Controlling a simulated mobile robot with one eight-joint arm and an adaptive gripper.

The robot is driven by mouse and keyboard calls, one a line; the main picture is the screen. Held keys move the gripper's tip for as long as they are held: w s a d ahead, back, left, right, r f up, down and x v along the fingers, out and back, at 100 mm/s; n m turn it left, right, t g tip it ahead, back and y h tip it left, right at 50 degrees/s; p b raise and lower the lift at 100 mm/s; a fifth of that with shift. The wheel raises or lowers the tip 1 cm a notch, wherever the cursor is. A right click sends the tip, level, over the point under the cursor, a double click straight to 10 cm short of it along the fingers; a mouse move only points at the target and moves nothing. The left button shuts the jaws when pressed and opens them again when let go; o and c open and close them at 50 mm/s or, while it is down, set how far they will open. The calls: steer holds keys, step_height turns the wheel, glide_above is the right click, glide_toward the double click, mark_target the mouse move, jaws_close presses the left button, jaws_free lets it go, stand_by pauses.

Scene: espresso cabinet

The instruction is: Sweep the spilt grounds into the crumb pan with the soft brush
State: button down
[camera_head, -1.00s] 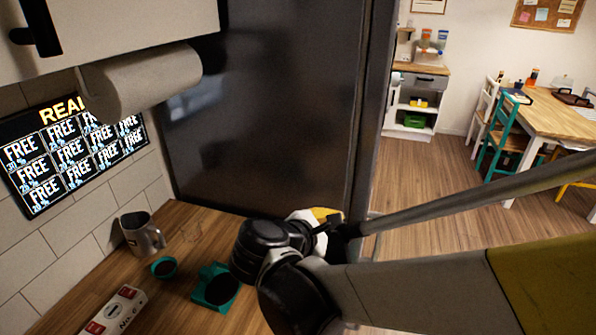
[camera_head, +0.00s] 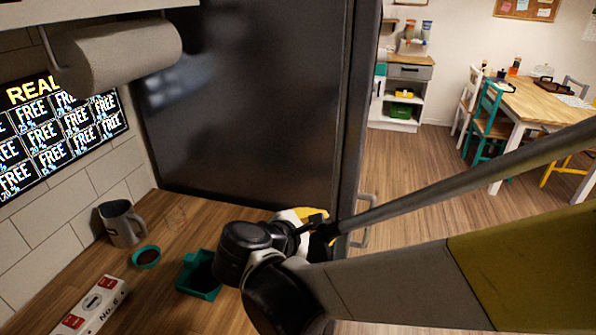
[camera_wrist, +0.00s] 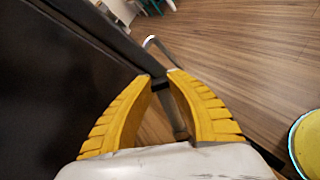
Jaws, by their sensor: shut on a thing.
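My gripper (camera_head: 314,220) is at the counter's right end, in front of the dark cabinet's edge. In the wrist view its yellow fingers (camera_wrist: 161,80) are a little apart, with a narrow dark thing at their tips. I cannot tell whether this is the soft brush, and no bristles show. A teal square pan with a dark inside (camera_head: 201,287), probably the crumb pan, sits on the counter left of my arm. It is partly hidden by my wrist. I cannot make out any spilt grounds on the counter.
A round teal dish with brown contents (camera_head: 146,257), a grey pitcher (camera_head: 121,224) and a white strip with red switches (camera_head: 92,306) stand on the counter (camera_head: 225,217). A paper roll (camera_head: 115,55) hangs above. The tall dark cabinet (camera_head: 245,110) has a metal handle (camera_head: 369,222).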

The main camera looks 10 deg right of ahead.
steer(key=shift+a, duration=8.6)
steer(key=shift+r+p, duration=1.6)
steer(key=shift+r, duration=1.3)
